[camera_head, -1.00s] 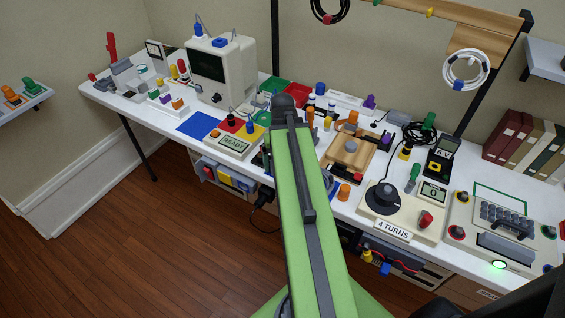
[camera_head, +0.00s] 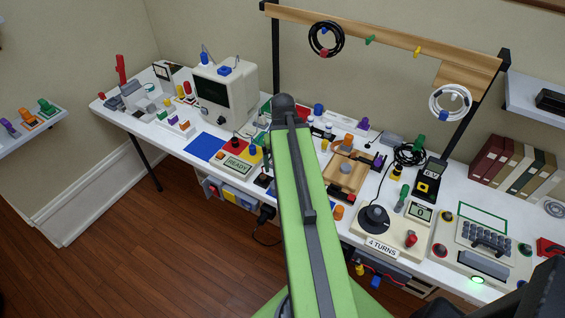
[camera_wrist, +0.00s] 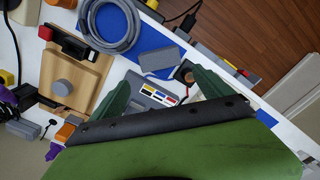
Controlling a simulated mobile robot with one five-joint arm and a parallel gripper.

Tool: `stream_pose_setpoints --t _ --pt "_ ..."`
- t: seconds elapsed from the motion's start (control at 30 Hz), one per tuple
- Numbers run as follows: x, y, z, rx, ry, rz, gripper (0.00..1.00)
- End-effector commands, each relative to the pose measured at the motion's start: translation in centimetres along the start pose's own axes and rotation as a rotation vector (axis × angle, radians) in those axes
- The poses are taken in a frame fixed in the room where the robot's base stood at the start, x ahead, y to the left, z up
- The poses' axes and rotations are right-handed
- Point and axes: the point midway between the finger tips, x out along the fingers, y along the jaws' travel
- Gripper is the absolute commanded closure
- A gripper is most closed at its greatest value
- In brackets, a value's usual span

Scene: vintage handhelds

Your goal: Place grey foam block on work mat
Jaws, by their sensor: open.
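A small grey block (camera_wrist: 160,60), which looks like the foam block, shows in the wrist view against a blue mat (camera_wrist: 146,33). I cannot tell whether it rests fully on that mat. My gripper (camera_wrist: 162,74) is open, its two green fingers pointing toward the block, one on each side of and just short of it. Nothing is held. In the head view my arm hides the gripper and the block. Another blue mat (camera_head: 203,147) lies left on the table there; I cannot tell which one is the work mat.
A grey cable coil (camera_wrist: 110,25) lies beside the block. A wooden board with a grey knob (camera_wrist: 64,88) is at left, and a grey device with coloured labels (camera_wrist: 152,93) sits between my fingers. The READY box (camera_head: 237,167) and the 4 TURNS dial (camera_head: 375,218) flank my arm.

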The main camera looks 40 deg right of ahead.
Motion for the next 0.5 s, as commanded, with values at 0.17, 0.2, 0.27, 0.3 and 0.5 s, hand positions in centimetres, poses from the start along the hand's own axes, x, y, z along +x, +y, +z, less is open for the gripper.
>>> stream_pose_setpoints --t 0.17,0.2,0.27,0.3,0.5 --pt "-0.6 0.0 0.0 0.000 0.000 0.000 0.10" --pt "-0.5 0.0 0.0 0.001 0.000 0.000 0.10" --pt "-0.5 0.0 0.0 0.001 0.000 0.000 0.10" --pt "-0.5 0.0 0.0 0.001 0.000 0.000 0.10" --pt "-0.5 -5.7 -0.3 -0.085 0.000 -0.001 0.10"
